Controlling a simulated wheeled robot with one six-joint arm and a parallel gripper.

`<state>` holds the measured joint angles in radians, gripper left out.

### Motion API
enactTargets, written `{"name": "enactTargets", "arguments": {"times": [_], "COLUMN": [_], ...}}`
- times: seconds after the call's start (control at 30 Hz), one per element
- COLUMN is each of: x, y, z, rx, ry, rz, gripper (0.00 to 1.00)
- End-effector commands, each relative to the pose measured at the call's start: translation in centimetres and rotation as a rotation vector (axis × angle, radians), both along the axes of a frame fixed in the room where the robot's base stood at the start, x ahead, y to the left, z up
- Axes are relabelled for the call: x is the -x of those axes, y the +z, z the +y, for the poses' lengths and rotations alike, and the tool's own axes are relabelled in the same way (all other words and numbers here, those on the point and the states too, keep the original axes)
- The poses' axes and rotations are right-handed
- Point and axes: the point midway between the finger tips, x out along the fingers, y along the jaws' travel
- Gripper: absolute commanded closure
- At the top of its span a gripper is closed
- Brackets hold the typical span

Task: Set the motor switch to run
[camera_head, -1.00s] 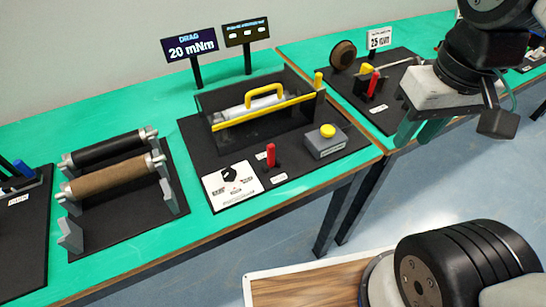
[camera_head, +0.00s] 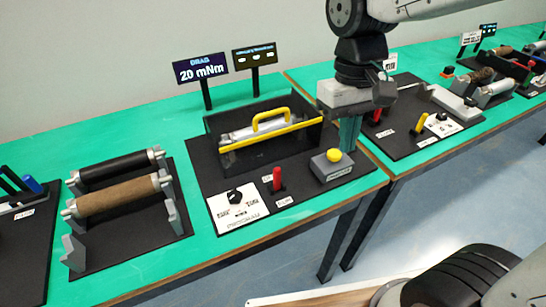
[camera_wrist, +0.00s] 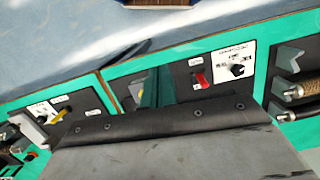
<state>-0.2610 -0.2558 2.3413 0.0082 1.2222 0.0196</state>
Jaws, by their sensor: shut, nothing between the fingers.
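A red lever (camera_head: 277,180) stands upright on the black base board between two small labels. To its left, a black rotary knob (camera_head: 235,197) sits on a white printed plate. The label text is too small to tell which control is the motor switch. In the wrist view the red lever (camera_wrist: 201,80) and the black knob (camera_wrist: 238,70) show to the right of my fingers. My gripper (camera_head: 348,145) has green fingers that are shut and empty. It hangs behind and to the right of the yellow button box, apart from the lever and knob.
A grey box with a yellow button (camera_head: 334,156) sits right of the lever. Behind is a small conveyor under a yellow-handled guard (camera_head: 270,122). A sign (camera_head: 201,68) reads "DRAG 20 mNm". A roller stand (camera_head: 120,195) is on the left. Another station is on the right.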

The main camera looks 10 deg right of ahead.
Motion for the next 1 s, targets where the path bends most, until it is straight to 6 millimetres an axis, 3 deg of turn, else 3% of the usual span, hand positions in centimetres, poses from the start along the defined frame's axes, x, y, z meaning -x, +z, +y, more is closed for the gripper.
{"name": "enactTargets", "arguments": {"times": [0.2,0.5,0.7,1.0], "x": [-4.8,-10.1,-12.9,-13.1], "y": [-2.4,-5.6,-5.2,-5.0], "z": [4.8,10.7,12.5,12.6], "rx": [0.021,0.04,0.027,0.025], "ry": [0.066,0.108,0.088,0.071], "rz": [0.075,0.117,0.085,0.075], "gripper": [1.0,1.0,1.0,1.0]}}
